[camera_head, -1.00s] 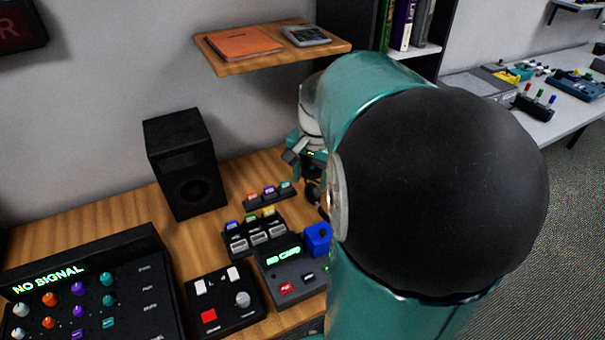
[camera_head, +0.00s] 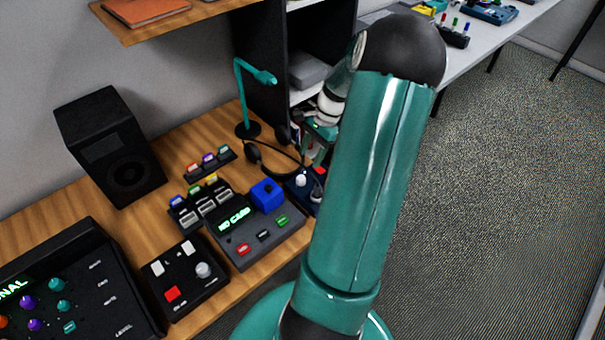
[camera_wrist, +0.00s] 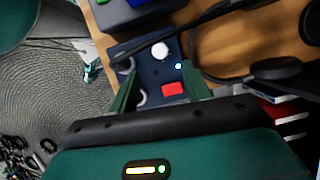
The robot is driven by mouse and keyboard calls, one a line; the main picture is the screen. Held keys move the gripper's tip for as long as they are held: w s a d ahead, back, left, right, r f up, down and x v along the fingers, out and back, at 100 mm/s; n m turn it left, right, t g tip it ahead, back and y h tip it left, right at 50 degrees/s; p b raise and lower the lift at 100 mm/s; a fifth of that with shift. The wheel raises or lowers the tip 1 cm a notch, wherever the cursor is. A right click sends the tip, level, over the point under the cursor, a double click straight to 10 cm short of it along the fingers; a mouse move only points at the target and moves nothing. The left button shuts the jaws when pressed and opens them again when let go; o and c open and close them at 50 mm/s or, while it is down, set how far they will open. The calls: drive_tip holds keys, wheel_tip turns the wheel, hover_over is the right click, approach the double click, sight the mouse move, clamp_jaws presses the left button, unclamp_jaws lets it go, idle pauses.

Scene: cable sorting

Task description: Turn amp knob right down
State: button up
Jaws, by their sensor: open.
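A small dark blue box (camera_head: 313,201), apparently the amp, sits at the desk's front edge in the head view, partly hidden by my arm. It has a white knob (camera_head: 301,181) and a red button (camera_head: 319,170). In the wrist view the box (camera_wrist: 147,70) shows its white knob (camera_wrist: 160,51), the red button (camera_wrist: 173,89), a small lit light and pale sockets. My gripper (camera_wrist: 158,82) is open and empty, its green fingers either side of the box in the picture, apart from the knob. In the head view my gripper is mostly hidden.
Black headphones (camera_wrist: 277,70) with a thick band lie beside the box. A teal lamp (camera_head: 250,100) stands behind. Left are a "NO CARD" device (camera_head: 248,237) with a blue block (camera_head: 267,195), and a black box (camera_head: 185,278) with its own knob.

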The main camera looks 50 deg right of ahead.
sight(301, 178)
drive_tip(key=x, duration=0.8)
drive_tip(key=shift+f, duration=0.1)
drive_tip(key=c, duration=1)
